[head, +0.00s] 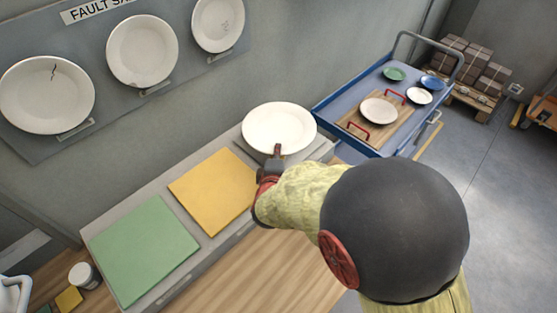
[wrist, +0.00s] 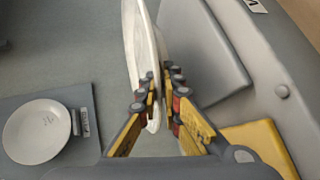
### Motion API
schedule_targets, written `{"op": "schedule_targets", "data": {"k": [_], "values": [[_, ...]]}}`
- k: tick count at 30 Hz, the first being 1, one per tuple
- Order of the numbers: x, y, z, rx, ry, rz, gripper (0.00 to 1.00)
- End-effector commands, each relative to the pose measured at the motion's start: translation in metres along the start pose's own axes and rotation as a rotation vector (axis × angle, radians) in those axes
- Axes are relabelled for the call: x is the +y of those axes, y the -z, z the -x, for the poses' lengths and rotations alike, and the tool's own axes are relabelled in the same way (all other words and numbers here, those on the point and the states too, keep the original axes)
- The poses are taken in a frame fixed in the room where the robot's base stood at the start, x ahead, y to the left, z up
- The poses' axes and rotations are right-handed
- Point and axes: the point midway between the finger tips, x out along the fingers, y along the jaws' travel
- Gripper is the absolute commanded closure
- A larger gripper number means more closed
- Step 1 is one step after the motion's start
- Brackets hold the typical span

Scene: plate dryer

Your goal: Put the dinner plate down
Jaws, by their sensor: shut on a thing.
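A white dinner plate (head: 279,128) is at the right end of the long grey ledge, over a grey pad (head: 321,151). My gripper (head: 277,152) is shut on the near rim of the plate. In the wrist view the plate (wrist: 137,40) shows nearly edge-on between the fingers (wrist: 160,95), with the grey pad (wrist: 205,50) beside it. The plate hides most of the pad in the head view.
A yellow pad (head: 215,187) and a green pad (head: 144,250) lie bare on the ledge (head: 105,214). A wall board (head: 95,70) holds several plates. A blue cart (head: 345,88) with plates and a wooden tray (head: 358,132) stands right of the ledge. A white cup (head: 84,276) is lower left.

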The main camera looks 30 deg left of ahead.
Motion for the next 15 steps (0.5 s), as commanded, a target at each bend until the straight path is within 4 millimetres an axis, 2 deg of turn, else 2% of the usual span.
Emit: {"op": "schedule_targets", "data": {"k": [5,12,15], "values": [[-0.002,-0.001,-0.008,0.000,-0.005,-0.002,1.00],[-0.031,-0.001,-0.023,0.001,-0.003,0.000,1.00],[-0.035,-0.001,-0.025,0.001,-0.005,-0.001,1.00]]}}
